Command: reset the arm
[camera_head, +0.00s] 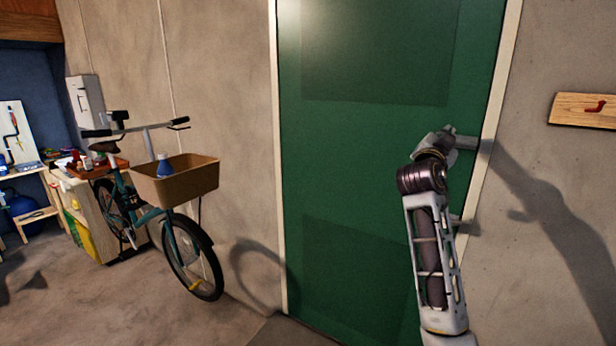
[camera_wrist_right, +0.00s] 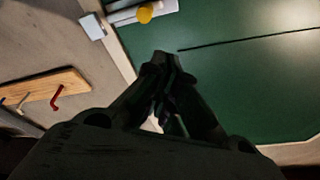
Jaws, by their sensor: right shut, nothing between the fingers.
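My right arm (camera_head: 432,250) reaches up from the bottom right in the head view, in front of a green door (camera_head: 350,170). My right gripper (camera_head: 468,142) is at its upper end, near the door's right edge. In the right wrist view the gripper (camera_wrist_right: 166,62) is shut and empty, its dark fingertips together in front of the door (camera_wrist_right: 240,80). My left arm and left gripper are not in view.
A wooden rack (camera_head: 584,110) with a red hook is on the wall at right. A teal bicycle (camera_head: 180,245) with a basket (camera_head: 185,185) holding a blue flask (camera_head: 164,168) stands at left, beside a cluttered workbench. Bare floor (camera_head: 110,305) lies at lower left.

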